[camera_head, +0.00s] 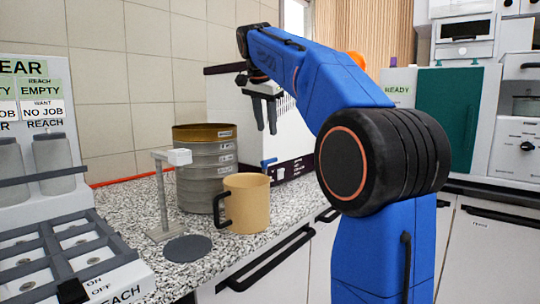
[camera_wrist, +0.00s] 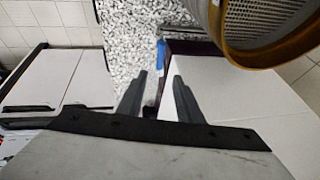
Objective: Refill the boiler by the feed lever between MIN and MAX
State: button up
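A white machine with a dark purple lower front (camera_head: 292,168) stands at the back of the counter, partly hidden by my arm. I cannot tell for sure that it is the boiler. A small blue lever-like part (camera_head: 268,163) sticks out at its left side; a blue part also shows in the wrist view (camera_wrist: 161,52) beside the purple edge. No MIN or MAX marks or water level are readable. My gripper (camera_head: 265,128) is open and empty, pointing down above and in front of this machine, apart from the blue part. Its two fingers show in the wrist view (camera_wrist: 160,84).
A sieve stack (camera_head: 193,178) with a brass top ring stands left of the machine. A tan mug (camera_head: 248,203), a grey stand (camera_head: 162,200) and a dark disc (camera_head: 188,248) are in front. A rack (camera_head: 60,250) fills the left. Little speckled counter is free.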

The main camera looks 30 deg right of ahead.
aim_at(269, 161)
jog(key=x, duration=1.2)
grip_shut()
